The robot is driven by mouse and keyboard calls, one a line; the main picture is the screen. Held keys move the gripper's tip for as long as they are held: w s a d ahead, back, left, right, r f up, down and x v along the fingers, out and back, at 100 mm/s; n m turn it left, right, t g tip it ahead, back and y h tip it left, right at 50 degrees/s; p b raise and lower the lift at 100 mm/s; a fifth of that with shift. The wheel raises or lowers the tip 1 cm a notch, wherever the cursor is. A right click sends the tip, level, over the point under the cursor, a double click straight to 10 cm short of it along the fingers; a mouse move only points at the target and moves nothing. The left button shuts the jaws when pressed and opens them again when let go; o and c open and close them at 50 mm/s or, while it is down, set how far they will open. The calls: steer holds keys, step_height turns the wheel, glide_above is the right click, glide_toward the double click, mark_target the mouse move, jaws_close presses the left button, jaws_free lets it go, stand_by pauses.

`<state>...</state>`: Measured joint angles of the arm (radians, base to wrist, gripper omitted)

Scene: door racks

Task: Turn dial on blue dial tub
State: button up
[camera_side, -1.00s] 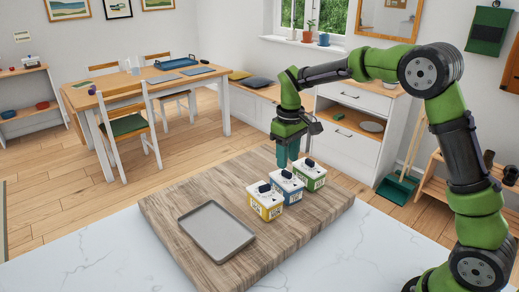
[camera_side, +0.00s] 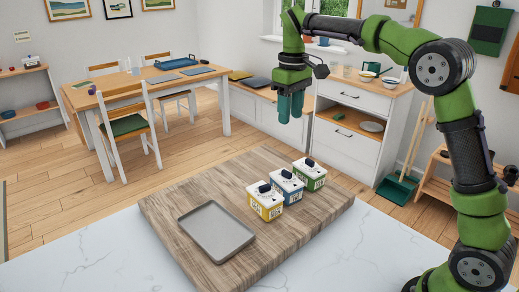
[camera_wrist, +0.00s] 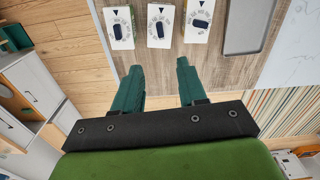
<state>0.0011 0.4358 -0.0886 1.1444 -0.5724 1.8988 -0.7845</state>
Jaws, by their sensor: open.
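The blue dial tub (camera_side: 287,190) stands on the wooden board between the other two tubs, white on top with a dark dial. In the wrist view the middle tub, the blue one by its place (camera_wrist: 160,14), shows its dial upright in the picture beside printed marks. My gripper (camera_side: 290,112) is open and empty, high above and behind the tubs, fingers pointing down. In the wrist view my gripper's two teal fingers (camera_wrist: 159,68) are apart with only board and floor between them. It touches no tub.
The yellow tub (camera_side: 265,204) and green tub (camera_side: 310,178) flank the blue one closely. A grey tray (camera_side: 216,231) lies on the board (camera_side: 165,222) at the left. The space above the tubs is clear.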

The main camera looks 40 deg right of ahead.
steer(key=shift+o, duration=1.4)
steer(key=d+f+m, duration=0.2)
steer(key=d+m, duration=0.2)
steer(key=d, duration=0.1)
steer(key=shift+w+d+f+g+y, duration=0.15)
steer(key=shift+d+f+g+y, duration=0.15)
steer(key=shift+f+g, duration=0.1)
steer(key=m+y, duration=0.4)
steer(key=m, duration=1)
glide_toward(287, 171)
steer(key=x, duration=0.8)
steer(key=shift+a+f, duration=0.1)
steer(key=shift+f, duration=0.1)
steer(key=c, duration=1.1)
steer(key=shift+o, duration=0.2)
